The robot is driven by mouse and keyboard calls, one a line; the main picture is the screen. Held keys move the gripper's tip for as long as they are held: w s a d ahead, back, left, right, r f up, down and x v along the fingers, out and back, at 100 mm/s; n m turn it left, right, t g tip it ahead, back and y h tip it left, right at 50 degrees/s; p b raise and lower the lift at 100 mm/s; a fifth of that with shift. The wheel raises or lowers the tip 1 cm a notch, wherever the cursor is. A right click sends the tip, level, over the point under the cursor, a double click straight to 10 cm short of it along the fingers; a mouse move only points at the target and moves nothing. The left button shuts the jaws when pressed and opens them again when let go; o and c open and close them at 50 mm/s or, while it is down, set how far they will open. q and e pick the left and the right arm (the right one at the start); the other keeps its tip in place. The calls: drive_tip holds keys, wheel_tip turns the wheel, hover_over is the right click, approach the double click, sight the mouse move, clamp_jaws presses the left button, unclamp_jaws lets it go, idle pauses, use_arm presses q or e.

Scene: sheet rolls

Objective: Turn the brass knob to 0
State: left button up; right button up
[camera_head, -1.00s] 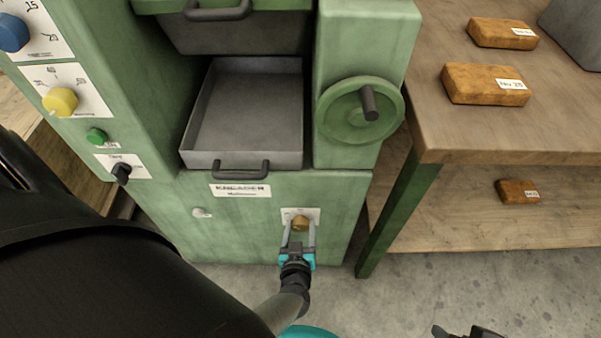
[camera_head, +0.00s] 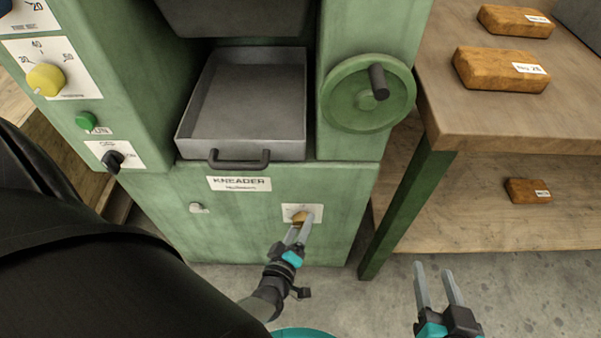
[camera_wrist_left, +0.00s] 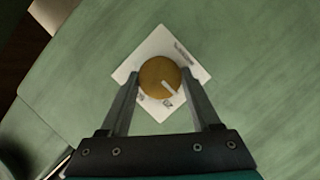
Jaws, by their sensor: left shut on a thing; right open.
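The brass knob (camera_head: 301,217) sits on a small white label plate (camera_head: 288,211) low on the front of the green kneader. In the left wrist view the brass knob (camera_wrist_left: 159,77) is round with a pale pointer line, aimed toward the lower right of the picture. The plate's (camera_wrist_left: 150,48) print is too small to read. My left gripper (camera_head: 299,230) is shut on the knob, one finger on each side of it, and its wrist is turned. My right gripper (camera_head: 436,280) is open and empty, in front of the workbench at lower right.
The kneader has a grey tray (camera_head: 250,100) above the knob, a green handwheel (camera_head: 350,95) and a small light knob (camera_head: 199,208) to the left. A wooden bench (camera_head: 520,120) with several brown blocks stands at right. Open floor lies between.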

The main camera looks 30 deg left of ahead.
use_arm(q)
drive_tip(key=shift+f+n+b, duration=0.15)
drive_tip(key=shift+n+b, duration=0.3)
drive_tip(key=shift+n, duration=0.05)
drive_tip(key=shift+n+t+h+b, duration=0.3)
drive_tip(key=shift+n+t, duration=0.5)
drive_tip(key=shift+n, duration=0.4)
drive_tip(key=shift+n+b, duration=0.3)
drive_tip(key=shift+n, duration=0.3)
use_arm(e)
drive_tip(key=shift+s+a+r+m+t+y, duration=0.25)
drive_tip(key=shift+a+r+t+y, duration=0.35)
drive_tip(key=shift+t, duration=0.5)
drive_tip(key=shift+s+a+r+m+t+y, duration=0.2)
drive_tip(key=shift+a+r+t+y, duration=0.1)
drive_tip(key=shift+a+r+t, duration=0.65)
use_arm(q)
drive_tip(key=shift+t, duration=0.3)
use_arm(e)
drive_tip(key=shift+d+f, duration=0.2)
use_arm(q)
drive_tip(key=o, duration=1.4)
drive_tip(key=shift+s, duration=0.1)
use_arm(e)
drive_tip(key=shift+s, duration=0.1)
